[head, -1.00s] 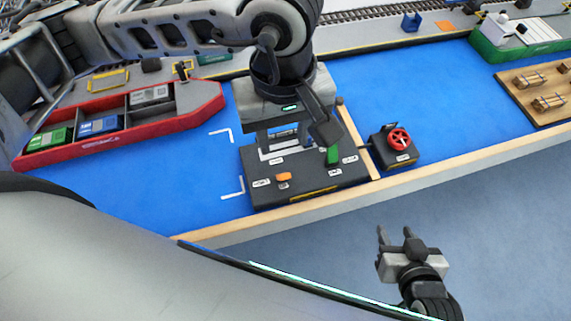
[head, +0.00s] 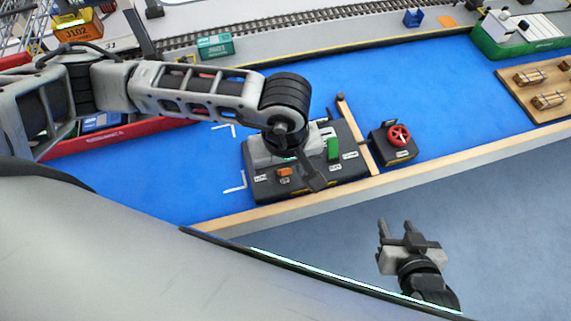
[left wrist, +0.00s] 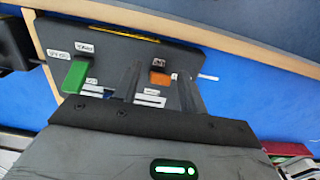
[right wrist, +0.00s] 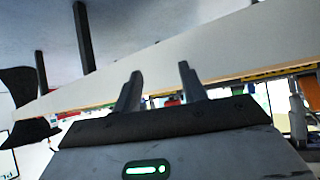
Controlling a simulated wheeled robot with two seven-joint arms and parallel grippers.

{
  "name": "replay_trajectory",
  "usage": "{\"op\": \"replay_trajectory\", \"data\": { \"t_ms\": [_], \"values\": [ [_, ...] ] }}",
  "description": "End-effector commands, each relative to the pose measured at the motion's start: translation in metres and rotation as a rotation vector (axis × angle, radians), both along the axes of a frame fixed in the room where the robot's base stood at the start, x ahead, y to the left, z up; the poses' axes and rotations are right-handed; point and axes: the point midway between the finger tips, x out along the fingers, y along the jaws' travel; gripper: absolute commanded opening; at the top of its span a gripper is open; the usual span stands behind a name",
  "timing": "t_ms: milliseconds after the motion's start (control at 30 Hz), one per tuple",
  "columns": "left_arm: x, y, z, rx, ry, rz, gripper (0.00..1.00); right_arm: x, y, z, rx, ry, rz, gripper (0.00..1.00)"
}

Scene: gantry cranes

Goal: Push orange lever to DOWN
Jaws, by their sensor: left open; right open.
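The orange lever (head: 284,172) stands at the front left of a black control box (head: 345,177). It also shows in the left wrist view (left wrist: 160,79), between my left fingers in the picture; I cannot tell whether they touch it. White labels sit around it, too small to read surely. My left gripper (head: 284,150) points down over the box, just behind the lever in the head view, and hides part of the box top. Its open fingers show in the left wrist view (left wrist: 158,72). My right gripper (head: 396,228) is open and empty, in front of the wooden edge.
A green lever (head: 333,148) stands right of my left gripper. A red wheel (head: 399,135) on a small black box is further right. A wooden rail (head: 465,158) runs along the front. A red barge (head: 140,128) lies at left, partly behind my arm. Blue surface right of the wheel is clear.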

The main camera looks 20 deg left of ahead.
Motion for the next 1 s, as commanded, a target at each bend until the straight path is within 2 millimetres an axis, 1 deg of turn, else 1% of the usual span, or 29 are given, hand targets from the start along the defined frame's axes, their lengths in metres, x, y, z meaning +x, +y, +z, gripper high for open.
{"op": "replay_trajectory", "data": {
  "t_ms": [33,67,100,167,200,367,567,767,900,1000],
  "values": [
    [0.000,0.000,0.000,0.000,0.000,0.000,0.39,0.000,0.000,0.000,0.000,0.000,0.000,0.42],
    [0.000,0.000,0.000,0.000,0.000,0.000,0.31,0.000,0.000,0.000,0.000,0.000,0.000,0.42],
    [0.000,0.000,0.000,0.000,0.000,0.000,0.20,0.000,0.000,0.000,0.000,0.000,0.000,0.42],
    [0.000,0.000,0.000,0.000,0.000,0.000,0.03,0.000,0.000,0.000,0.001,0.000,-0.001,0.42],
    [0.000,0.000,0.000,0.000,0.000,0.000,0.00,0.000,0.000,0.000,0.001,0.000,-0.001,0.42],
    [0.000,0.000,0.000,-0.002,0.002,0.001,0.00,0.000,0.000,-0.001,0.001,0.001,0.000,0.42],
    [0.003,0.002,-0.001,-0.024,0.034,0.002,0.00,0.000,0.002,-0.009,0.004,0.002,0.002,0.42],
    [0.009,0.006,-0.002,-0.088,0.124,0.004,0.00,0.001,0.006,-0.022,0.014,-0.001,0.008,0.42],
    [0.016,0.010,-0.003,-0.154,0.219,0.005,0.00,0.004,0.010,-0.031,0.025,-0.015,0.014,0.42],
    [0.021,0.013,-0.004,-0.206,0.296,0.005,0.00,0.001,0.012,-0.037,0.036,-0.019,0.024,0.42]
  ]
}}
